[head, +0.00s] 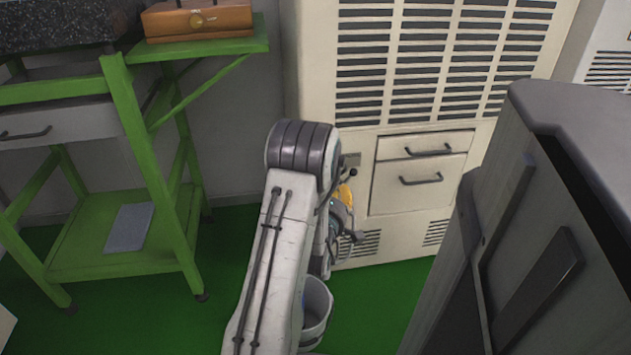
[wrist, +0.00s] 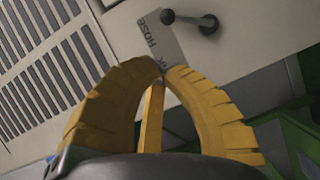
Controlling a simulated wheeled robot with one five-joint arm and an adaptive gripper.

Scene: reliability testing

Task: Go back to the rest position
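My gripper (wrist: 164,75) has yellow ribbed fingers that curve inward, and their tips come together in the wrist view. A dark knobbed handle (wrist: 188,20) sticks out beside the plate. In the head view only a little yellow of my gripper (head: 346,194) shows beside my arm, in front of the cream cabinet (head: 368,140). My arm hides most of the gripper there.
A green cart (head: 130,90) stands at the left, with a wooden box (head: 197,20) on top. A grey bin (head: 316,305) is on the green floor, partly behind my arm. A large grey cabinet (head: 560,200) stands close on the right. Open floor (head: 385,295) lies between.

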